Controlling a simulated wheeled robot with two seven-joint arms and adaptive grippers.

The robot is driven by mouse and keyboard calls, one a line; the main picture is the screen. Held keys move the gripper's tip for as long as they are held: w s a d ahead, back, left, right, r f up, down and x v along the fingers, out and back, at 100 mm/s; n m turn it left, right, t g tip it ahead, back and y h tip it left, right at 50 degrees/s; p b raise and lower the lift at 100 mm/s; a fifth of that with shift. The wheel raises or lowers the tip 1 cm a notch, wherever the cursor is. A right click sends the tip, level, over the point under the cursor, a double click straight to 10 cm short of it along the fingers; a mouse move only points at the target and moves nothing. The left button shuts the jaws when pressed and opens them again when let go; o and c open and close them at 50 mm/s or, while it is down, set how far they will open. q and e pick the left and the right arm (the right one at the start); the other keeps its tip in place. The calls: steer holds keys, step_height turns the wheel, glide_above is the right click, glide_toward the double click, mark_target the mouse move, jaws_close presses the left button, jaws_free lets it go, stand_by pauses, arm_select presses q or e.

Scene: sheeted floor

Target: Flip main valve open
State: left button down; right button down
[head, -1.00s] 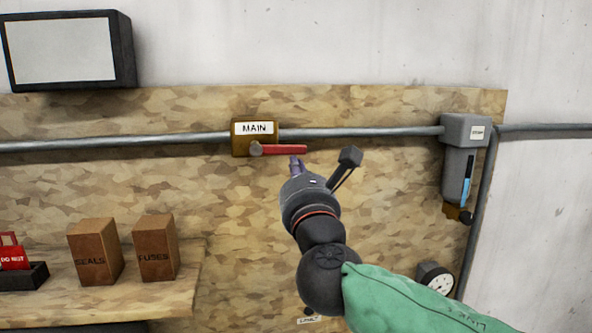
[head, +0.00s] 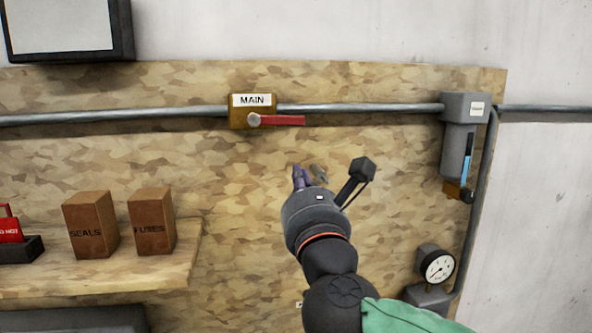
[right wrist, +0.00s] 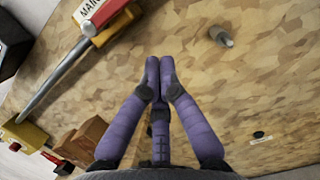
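The main valve is a brown-yellow box (head: 238,118) labelled MAIN on the grey pipe. Its red lever (head: 283,120) points right from a round pivot, roughly level and parallel to the pipe. In the right wrist view the lever (right wrist: 117,24) lies at the upper left, clear of the fingers. My right gripper (head: 301,176) is below the lever's free end in the picture, apart from it. In the right wrist view its purple fingers (right wrist: 158,75) meet at the tips with nothing seen between them. My left gripper is not in view.
A grey peg (right wrist: 222,36) sticks out of the board near my right gripper. A shelf (head: 120,275) holds two brown boxes at the left. The board around the lever is clear.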

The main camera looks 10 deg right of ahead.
steer(key=shift+v, duration=2.1)
steer(key=w+a+f+m+g+y+b, duration=0.1)
steer(key=w+a+f+m+g+b, duration=0.2)
steer(key=f, duration=1.1)
steer(key=w+a+f+m+g, duration=0.1)
steer(key=w+f+g, duration=0.25)
steer(key=f, duration=1.05)
steer(key=w+a+f+m+g+y+b, duration=0.1)
steer(key=w+a+f+m+g+b, duration=0.2)
steer(key=f, duration=1)
steer(key=s+f+m+g+y+b, duration=0.1)
steer(key=s+f+m+g, duration=0.25)
steer(key=f, duration=0.85)
steer(key=s+d+f+m+g+b, duration=0.1)
steer(key=s+f+m+g, duration=0.3)
steer(key=f, duration=0.7)
steer(key=s+f+m+g+y+b, duration=0.1)
steer(key=s+f+m, duration=0.3)
steer(key=f, duration=0.8)
steer(key=s+d+f+m+g+b, duration=0.1)
steer(key=s+d+f+m+b, duration=0.1)
steer(key=s+f+m, duration=0.4)
steer(key=s+d+f+m+g+b, duration=0.1)
steer(key=s+f+m, duration=0.5)
steer(key=f+m, duration=0.6)
step_height(320, 180, down, 2)
steer(key=d+b, duration=0.1)
steer(key=d, duration=0.1)
steer(key=shift+s+d+f+m, duration=0.25)
steer(key=shift+s+d+m, duration=0.1)
